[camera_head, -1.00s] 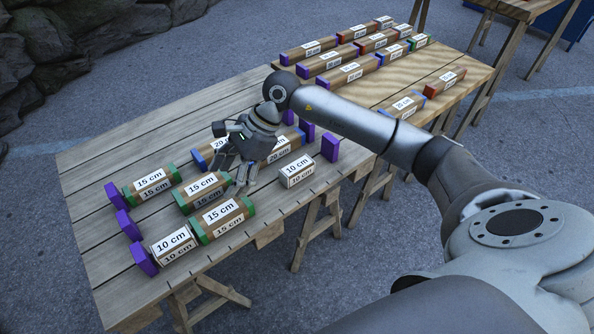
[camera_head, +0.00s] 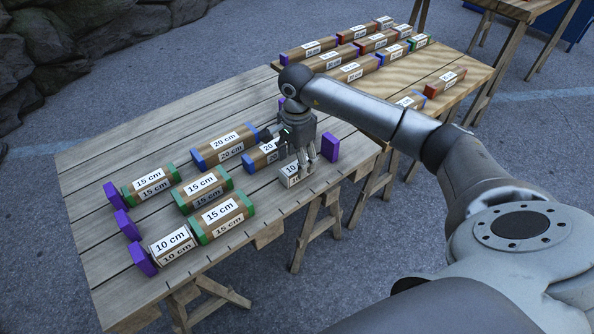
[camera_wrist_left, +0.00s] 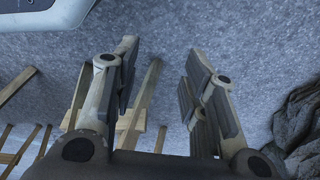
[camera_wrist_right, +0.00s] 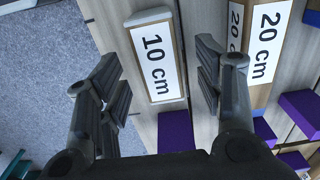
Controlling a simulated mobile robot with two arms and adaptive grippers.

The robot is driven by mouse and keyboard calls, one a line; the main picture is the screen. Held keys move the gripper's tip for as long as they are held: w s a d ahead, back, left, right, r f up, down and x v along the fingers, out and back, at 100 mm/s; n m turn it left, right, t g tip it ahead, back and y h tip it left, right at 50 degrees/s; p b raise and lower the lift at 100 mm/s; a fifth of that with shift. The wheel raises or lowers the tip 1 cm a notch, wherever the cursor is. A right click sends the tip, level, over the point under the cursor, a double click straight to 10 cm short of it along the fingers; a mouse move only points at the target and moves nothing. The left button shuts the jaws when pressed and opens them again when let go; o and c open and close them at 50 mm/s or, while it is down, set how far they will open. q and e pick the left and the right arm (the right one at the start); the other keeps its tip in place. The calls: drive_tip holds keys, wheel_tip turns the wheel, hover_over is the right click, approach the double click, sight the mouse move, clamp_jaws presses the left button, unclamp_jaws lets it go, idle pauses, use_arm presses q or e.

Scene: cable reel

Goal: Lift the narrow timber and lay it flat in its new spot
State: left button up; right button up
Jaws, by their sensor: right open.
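Labelled timbers lie on the near plank table (camera_head: 110,160). My right gripper (camera_head: 305,171) is over a short 10 cm timber (camera_head: 288,178) near the table's front edge and partly hides it. In the right wrist view my right gripper (camera_wrist_right: 158,72) is open, with the 10 cm timber (camera_wrist_right: 155,58) showing between its fingers. I cannot tell whether they touch it. Another 10 cm timber (camera_head: 172,245) lies at the table's left end beside a purple block (camera_head: 143,259). My left gripper (camera_wrist_left: 160,85) is open and empty, with pavement and trestle legs behind it.
Several green-ended 15 cm timbers (camera_head: 222,216) and blue-ended 20 cm timbers (camera_head: 225,147) lie close by. A purple block (camera_head: 330,147) stands just right of my right gripper. A second table (camera_head: 455,65) behind holds more timbers. The near table's back left is bare.

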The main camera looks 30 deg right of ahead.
sight(297, 165)
wheel_tip(297, 165, down, 4)
drive_tip(key=shift+r, duration=0.15)
drive_tip(key=c, duration=1.1)
drive_tip(key=shift+r, duration=0.1)
